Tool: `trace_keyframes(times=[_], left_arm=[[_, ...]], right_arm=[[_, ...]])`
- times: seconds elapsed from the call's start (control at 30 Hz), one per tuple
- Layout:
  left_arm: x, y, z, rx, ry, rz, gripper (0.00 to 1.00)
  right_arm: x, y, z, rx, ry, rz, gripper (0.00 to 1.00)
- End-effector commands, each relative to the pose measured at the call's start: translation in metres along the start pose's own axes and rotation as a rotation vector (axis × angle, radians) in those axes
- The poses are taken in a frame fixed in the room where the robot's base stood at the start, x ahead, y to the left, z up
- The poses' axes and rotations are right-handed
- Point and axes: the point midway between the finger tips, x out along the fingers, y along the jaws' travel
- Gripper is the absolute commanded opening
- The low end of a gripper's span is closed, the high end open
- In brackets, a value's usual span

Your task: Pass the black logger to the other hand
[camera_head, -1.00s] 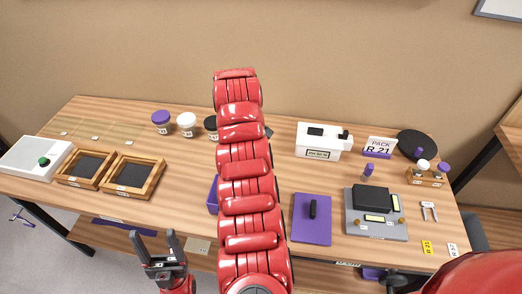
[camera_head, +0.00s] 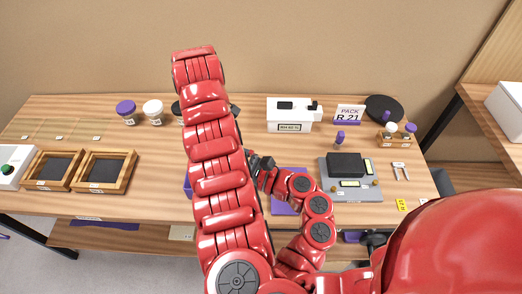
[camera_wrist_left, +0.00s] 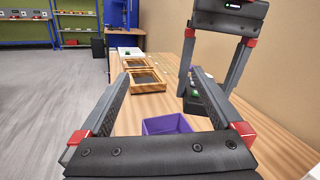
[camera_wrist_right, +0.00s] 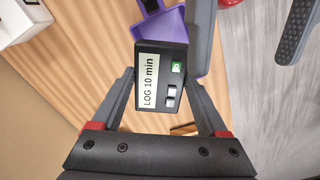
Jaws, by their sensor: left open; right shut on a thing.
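The black logger (camera_wrist_right: 160,80), with a "LOG 10 min" screen and a green button, is held between the fingers of my right gripper (camera_wrist_right: 158,92). In the left wrist view the logger (camera_wrist_left: 195,104) shows partly, with the right gripper above it at the upper right. In the head view my right gripper (camera_head: 260,163) is beside my large left arm, which hides the left gripper and the logger.
A purple bin (camera_wrist_left: 167,124) sits below the left gripper. Wooden trays (camera_head: 105,171) are at the left, lidded jars (camera_head: 153,112) at the back. A white label printer (camera_head: 289,114), a grey scale (camera_head: 350,188) and a purple mat (camera_head: 284,207) are to the right.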

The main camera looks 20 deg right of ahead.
Motion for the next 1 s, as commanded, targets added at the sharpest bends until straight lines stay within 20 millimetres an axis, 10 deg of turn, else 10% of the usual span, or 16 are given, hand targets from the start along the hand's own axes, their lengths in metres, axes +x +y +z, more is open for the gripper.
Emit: trace_keyframes(times=[0.47,1.0], left_arm=[[-0.093,-0.058,0.008,0.211,0.441,-0.143,1.0],[-0.017,-0.066,-0.032,0.222,0.45,-0.146,1.0]], right_arm=[[0.0,0.0,0.0,0.0,0.0,0.0,0.15],[0.0,0.0,0.0,0.0,0.0,0.0,0.15]])
